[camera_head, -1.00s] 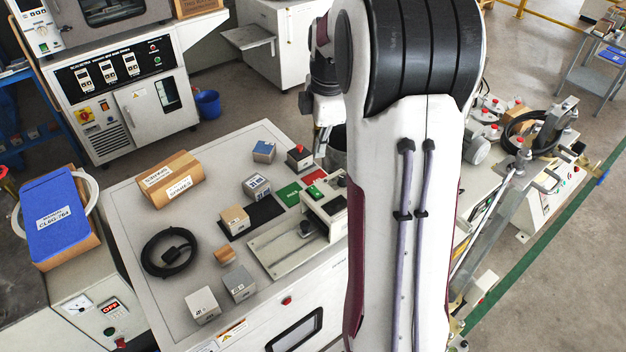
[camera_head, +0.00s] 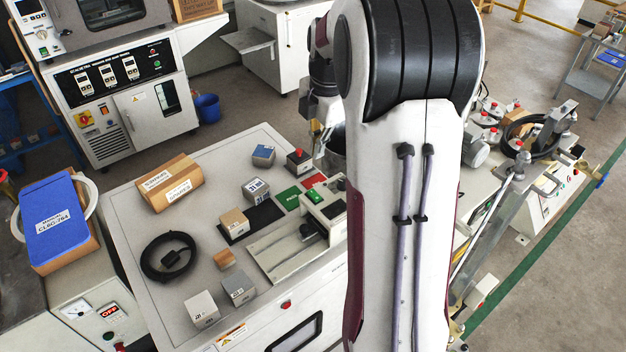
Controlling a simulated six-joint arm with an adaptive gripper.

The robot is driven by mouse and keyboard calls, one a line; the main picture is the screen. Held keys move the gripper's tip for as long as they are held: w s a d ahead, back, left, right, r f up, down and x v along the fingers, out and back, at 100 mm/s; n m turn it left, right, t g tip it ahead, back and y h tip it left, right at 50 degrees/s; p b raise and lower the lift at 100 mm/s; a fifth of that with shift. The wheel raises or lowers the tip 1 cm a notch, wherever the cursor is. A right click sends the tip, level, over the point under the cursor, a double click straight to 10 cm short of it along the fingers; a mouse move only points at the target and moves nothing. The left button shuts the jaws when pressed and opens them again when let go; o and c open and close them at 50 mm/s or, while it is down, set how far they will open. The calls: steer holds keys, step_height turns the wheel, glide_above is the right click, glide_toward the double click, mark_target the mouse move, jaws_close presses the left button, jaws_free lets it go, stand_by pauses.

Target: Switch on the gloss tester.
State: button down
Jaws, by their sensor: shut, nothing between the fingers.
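The gloss tester, as far as I can tell, is the small pale bench instrument (camera_head: 327,210) on the table, with a green patch (camera_head: 314,196) on its top and a flat base plate (camera_head: 280,257) to its left. My arm hides its right side. My gripper (camera_head: 319,153) hangs behind the instrument, above the table's back edge, and is shut and empty. It is apart from the instrument, and my arm partly covers it.
A box with a red button (camera_head: 299,160) stands close left of my gripper.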

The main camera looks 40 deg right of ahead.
mark_target(314, 195)
steer(key=shift+f, duration=0.1)
steer(key=f, duration=0.4)
steer(key=w+f, duration=0.1)
steer(key=f, duration=0.3)
steer(key=w+f, duration=0.1)
steer(key=f, duration=0.3)
steer(key=shift+f, duration=0.8)
steer(key=shift+w+f, duration=0.2)
steer(key=shift+f, duration=0.2)
steer(key=shift+s+r, duration=0.1)
steer(key=shift+s, duration=0.05)
steer(key=shift+s+r, duration=0.1)
steer(key=shift+s, duration=0.55)
